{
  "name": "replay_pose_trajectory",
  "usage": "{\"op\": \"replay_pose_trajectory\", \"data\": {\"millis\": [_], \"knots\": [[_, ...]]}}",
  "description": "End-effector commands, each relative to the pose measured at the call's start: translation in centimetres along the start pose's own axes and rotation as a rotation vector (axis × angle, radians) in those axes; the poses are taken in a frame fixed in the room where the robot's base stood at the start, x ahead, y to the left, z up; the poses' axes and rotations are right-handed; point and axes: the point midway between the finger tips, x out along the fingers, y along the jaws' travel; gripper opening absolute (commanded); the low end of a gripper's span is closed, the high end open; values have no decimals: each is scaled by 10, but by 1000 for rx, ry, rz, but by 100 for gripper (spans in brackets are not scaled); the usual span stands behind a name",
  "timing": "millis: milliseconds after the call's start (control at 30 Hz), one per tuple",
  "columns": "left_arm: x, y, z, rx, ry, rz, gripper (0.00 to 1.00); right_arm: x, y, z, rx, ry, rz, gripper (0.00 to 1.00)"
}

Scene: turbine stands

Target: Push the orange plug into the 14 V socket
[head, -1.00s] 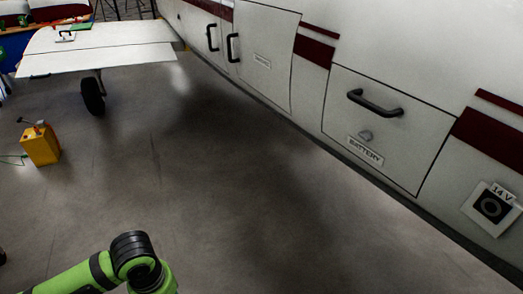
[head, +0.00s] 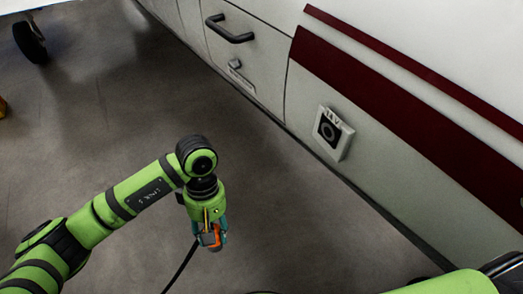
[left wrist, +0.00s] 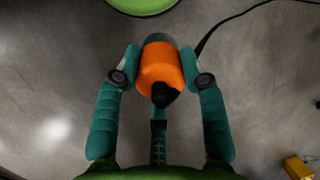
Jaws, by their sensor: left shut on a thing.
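The orange plug (left wrist: 161,68) is held between the teal fingers of my left gripper (left wrist: 162,75) in the left wrist view. It has a dark grey end and a black part facing the camera, with a black cable beside it. In the head view my left gripper (head: 210,238) hangs above the floor, and some orange of the plug (head: 216,236) shows between its fingers. The 14 V socket (head: 329,131) is a dark round opening in a white square plate on the white side wall, up and right of the gripper, clearly apart from it. My right gripper is not in view.
The white fuselage side (head: 400,190) with dark red stripes runs diagonally along the right. A panel with a black handle (head: 230,32) is beyond the socket. A wheel (head: 30,42) stands at the far left. The yellow box (left wrist: 298,167) sits on the floor. Grey floor around the gripper is clear.

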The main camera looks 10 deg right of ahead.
Motion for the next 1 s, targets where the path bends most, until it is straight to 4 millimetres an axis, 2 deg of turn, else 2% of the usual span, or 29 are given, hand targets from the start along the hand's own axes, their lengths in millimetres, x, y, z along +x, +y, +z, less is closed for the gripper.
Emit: {"op": "replay_pose_trajectory", "data": {"millis": [100, 200, 533, 833, 1000], "knots": [[-12, 18, 21, -140, -115, -10, 0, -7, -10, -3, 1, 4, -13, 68], [-19, 28, 33, -248, -204, -11, 0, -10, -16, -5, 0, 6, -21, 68], [-58, 62, 72, -690, -626, 73, 0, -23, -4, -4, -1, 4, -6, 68], [-113, 90, 103, -1073, -1140, 355, 0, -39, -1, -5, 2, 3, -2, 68], [-155, 101, 108, -1208, -1420, 602, 0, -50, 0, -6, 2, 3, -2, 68]]}}
